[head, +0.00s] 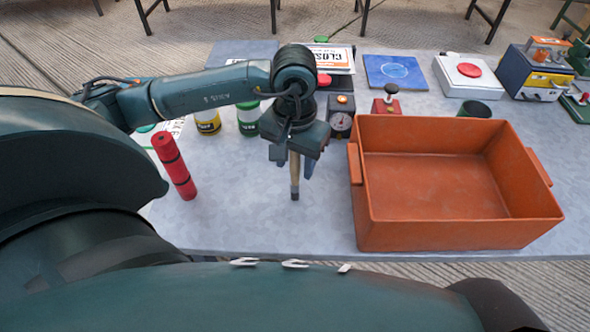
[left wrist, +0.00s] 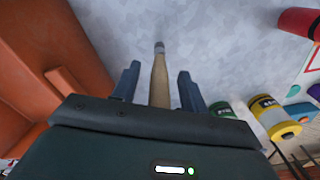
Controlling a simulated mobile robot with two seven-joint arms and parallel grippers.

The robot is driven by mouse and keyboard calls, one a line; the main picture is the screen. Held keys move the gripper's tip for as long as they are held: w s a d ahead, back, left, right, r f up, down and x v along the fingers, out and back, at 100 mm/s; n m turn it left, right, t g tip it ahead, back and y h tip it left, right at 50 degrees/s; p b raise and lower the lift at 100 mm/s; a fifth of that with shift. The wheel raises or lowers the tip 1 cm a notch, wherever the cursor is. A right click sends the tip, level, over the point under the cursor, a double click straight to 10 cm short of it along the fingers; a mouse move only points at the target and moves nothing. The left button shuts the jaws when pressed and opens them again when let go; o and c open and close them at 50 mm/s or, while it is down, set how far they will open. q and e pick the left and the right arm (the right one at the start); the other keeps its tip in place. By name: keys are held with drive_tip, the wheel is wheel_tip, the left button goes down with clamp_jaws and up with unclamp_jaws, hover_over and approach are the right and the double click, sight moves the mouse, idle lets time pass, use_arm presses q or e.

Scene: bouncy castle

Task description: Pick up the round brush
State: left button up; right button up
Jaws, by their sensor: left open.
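The round brush (head: 295,178) shows as a thin tan handle with a dark grey end, on the grey table left of the orange crate. Its other end is hidden under my left gripper. My left gripper (head: 295,163) points down over it with the jaws open. In the left wrist view the brush handle (left wrist: 159,82) runs between the two fingers (left wrist: 158,72), with a visible gap on each side. My right gripper is not in view.
The orange crate (head: 362,210) stands just right of the gripper and looks empty. Yellow (head: 208,123) and green (head: 248,120) canisters and a gauge box (head: 341,122) are behind. The table front is clear.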

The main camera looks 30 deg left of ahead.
use_arm(q)
drive_tip(key=shift+f, duration=0.15)
clamp_jaws()
idle(0.4)
